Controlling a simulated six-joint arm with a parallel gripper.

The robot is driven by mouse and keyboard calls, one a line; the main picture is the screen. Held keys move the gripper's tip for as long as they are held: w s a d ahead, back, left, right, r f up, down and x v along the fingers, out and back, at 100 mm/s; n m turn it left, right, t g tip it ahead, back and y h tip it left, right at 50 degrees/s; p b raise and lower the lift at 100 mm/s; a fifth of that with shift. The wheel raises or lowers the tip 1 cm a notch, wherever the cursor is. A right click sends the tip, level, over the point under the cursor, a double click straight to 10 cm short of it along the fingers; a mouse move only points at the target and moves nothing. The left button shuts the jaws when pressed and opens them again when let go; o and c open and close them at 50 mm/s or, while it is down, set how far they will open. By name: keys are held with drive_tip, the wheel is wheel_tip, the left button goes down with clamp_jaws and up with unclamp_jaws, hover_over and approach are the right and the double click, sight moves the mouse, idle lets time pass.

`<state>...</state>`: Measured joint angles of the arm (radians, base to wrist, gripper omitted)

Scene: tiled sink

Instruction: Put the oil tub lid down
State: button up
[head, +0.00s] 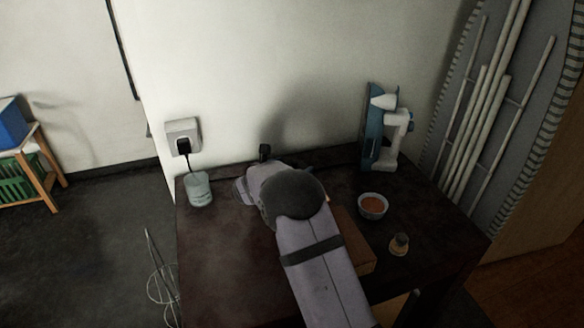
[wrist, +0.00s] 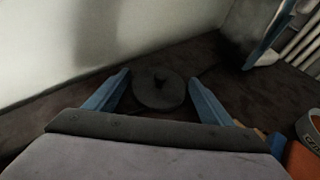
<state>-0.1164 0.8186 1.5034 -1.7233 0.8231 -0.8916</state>
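A dark grey round lid (wrist: 158,99) with a raised middle shows in the wrist view. It appears to lie flat on the dark table top near the wall. My gripper (wrist: 159,78) has its two blue fingers spread wide, one on each side of the lid. A thin dark gap shows between the lid's rim and each finger. In the head view my arm hides the lid, and only the back of my wrist shows.
The dark table (head: 225,265) stands against the wall. A bowl with orange content (head: 373,206), a small round-topped item (head: 399,245) and a blue-and-white device (head: 383,130) are on its right. A brown box (head: 357,250) lies beside my arm. The table's left front is clear.

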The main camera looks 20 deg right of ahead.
drive_tip(key=shift+r, duration=0.15)
drive_tip(key=shift+r, duration=0.15)
drive_tip(key=v, duration=1.2)
drive_tip(key=shift+p, duration=0.3)
